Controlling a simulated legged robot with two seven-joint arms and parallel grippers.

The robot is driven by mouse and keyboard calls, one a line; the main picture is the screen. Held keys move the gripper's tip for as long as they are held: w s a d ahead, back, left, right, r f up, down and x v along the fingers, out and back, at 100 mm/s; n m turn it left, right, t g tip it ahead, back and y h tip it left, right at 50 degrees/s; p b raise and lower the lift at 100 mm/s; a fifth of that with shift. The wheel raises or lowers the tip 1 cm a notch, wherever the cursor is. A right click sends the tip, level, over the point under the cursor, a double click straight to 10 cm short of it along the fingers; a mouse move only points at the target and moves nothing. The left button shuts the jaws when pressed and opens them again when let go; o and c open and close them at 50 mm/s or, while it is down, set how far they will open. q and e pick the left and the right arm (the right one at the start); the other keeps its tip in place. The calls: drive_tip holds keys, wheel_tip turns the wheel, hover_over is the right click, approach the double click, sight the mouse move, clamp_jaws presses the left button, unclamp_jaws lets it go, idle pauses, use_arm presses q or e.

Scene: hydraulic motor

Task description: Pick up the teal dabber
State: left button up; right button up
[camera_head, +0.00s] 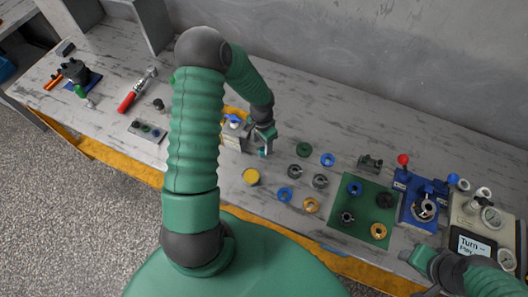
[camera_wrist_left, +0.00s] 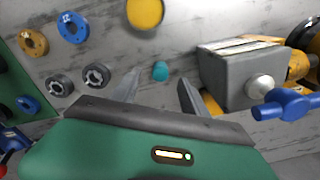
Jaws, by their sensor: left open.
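The teal dabber (camera_wrist_left: 160,71) shows in the left wrist view as a small rounded teal piece on the worn white bench. It lies just beyond the fingertips, in line with the gap between them. My left gripper (camera_wrist_left: 157,86) is open and empty, its fingers on either side of that gap. In the head view my left gripper (camera_head: 265,143) is low over the bench, right of the grey block; I cannot tell the dabber from the gripper there. My right gripper (camera_head: 420,262) is at the lower right, its jaws unclear.
The grey block (camera_wrist_left: 240,75) with a blue handle (camera_wrist_left: 290,104) stands close to the right in the wrist view. A yellow round piece (camera_head: 251,177) and several rings lie nearby. A green mat (camera_head: 365,209) and blue fixture (camera_head: 418,197) are at the right.

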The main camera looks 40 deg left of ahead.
sight(263, 149)
use_arm(q)
drive_tip(key=f, duration=0.4)
drive_tip(key=f+p, duration=0.1)
drive_tip(key=shift+w+a+f, duration=0.15)
drive_tip(key=shift+w+f, duration=0.2)
drive_tip(key=shift+f, duration=0.05)
clamp_jaws()
